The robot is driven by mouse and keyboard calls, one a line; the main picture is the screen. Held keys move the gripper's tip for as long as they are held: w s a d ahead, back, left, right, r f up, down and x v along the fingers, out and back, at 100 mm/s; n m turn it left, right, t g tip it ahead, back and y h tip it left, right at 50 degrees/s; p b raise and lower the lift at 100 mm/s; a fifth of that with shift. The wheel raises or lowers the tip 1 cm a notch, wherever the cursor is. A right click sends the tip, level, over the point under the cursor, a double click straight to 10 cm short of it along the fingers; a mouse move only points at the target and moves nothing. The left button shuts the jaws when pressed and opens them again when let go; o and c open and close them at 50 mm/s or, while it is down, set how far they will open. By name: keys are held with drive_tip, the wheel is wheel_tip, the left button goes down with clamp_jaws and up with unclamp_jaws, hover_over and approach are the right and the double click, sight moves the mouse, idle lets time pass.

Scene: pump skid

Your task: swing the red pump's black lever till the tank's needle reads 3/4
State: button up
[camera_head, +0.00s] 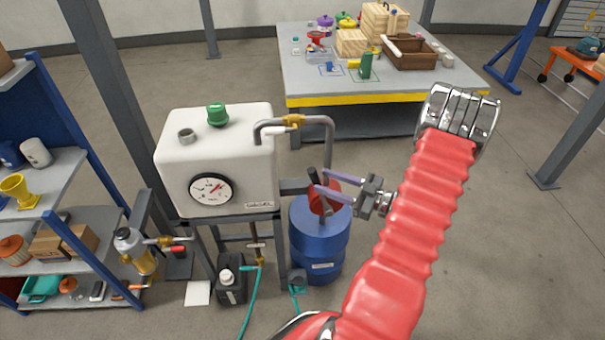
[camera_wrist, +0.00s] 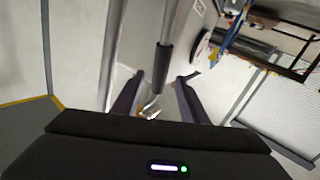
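The red pump (camera_head: 322,201) sits on top of the blue drum (camera_head: 319,240), partly behind my fingers. Its black lever (camera_head: 313,179) leans a little left of upright. The lever's black grip (camera_wrist: 164,68) shows in the wrist view between my two purple fingers. My gripper (camera_head: 319,181) is open, its fingers spread at the lever; I see no contact on either side. The white tank (camera_head: 222,150) stands left of the drum. Its round gauge (camera_head: 210,189) has a red needle pointing up and right; the marks are too small to read surely.
A bent grey pipe with a brass valve (camera_head: 294,121) runs from the tank's top toward the drum. Shelves (camera_head: 65,215) stand at left, a loaded workbench (camera_head: 390,92) behind.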

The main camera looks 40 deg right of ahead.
drive_tip(key=x, duration=0.8)
drive_tip(key=shift+w, duration=0.3)
drive_tip(key=shift+a, duration=0.1)
drive_tip(key=shift+c, duration=0.6)
clamp_jaws()
